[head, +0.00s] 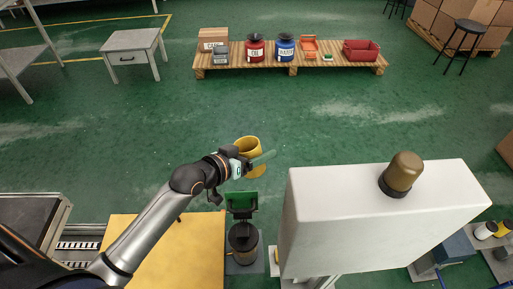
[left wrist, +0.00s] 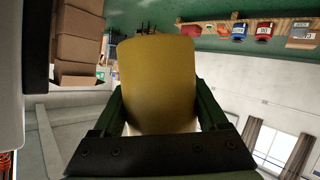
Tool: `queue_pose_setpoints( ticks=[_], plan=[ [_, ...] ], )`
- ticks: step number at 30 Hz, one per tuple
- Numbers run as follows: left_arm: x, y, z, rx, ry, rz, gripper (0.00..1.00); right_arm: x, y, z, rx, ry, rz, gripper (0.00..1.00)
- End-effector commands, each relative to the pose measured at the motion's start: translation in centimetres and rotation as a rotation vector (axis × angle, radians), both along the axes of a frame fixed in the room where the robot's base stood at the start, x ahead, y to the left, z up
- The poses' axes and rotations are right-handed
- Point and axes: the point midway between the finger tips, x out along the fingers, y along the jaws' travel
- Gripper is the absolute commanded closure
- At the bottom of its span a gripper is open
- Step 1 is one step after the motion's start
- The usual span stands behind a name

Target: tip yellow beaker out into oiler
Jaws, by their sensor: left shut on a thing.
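The yellow beaker (head: 247,146) is held up in the air in the head view, its open mouth visible from above. My left gripper (head: 256,161) is shut on it, with a finger across its side. In the left wrist view the beaker (left wrist: 158,85) fills the space between the two green fingers; its contents cannot be seen. My right gripper does not show.
A yellow tabletop (head: 165,252) lies left of the vessel. A large white housing (head: 380,215) with a bronze cap (head: 404,172) stands close on the right. A pallet (head: 290,70) with cans and bins lies far off. Green floor between is clear.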

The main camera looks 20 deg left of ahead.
Motion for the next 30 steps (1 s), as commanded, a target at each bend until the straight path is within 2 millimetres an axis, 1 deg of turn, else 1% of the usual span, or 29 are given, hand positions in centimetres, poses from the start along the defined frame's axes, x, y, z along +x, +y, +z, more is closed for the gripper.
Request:
queue_pose_setpoints(
  ticks=[1,18,22,30],
  plan=[
    [0.0,-0.1,0.3,0.014,-0.004,-0.001,0.82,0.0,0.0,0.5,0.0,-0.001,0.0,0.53],
    [0.0,0.0,0.6,0.223,-0.057,0.0,0.82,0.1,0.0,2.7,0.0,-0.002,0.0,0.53],
    [0.0,0.0,0.6,0.255,-0.066,-0.001,0.82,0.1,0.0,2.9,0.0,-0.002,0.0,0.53],
    [0.0,0.0,0.5,0.262,-0.068,-0.001,0.82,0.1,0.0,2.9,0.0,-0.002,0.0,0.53]
  ],
)
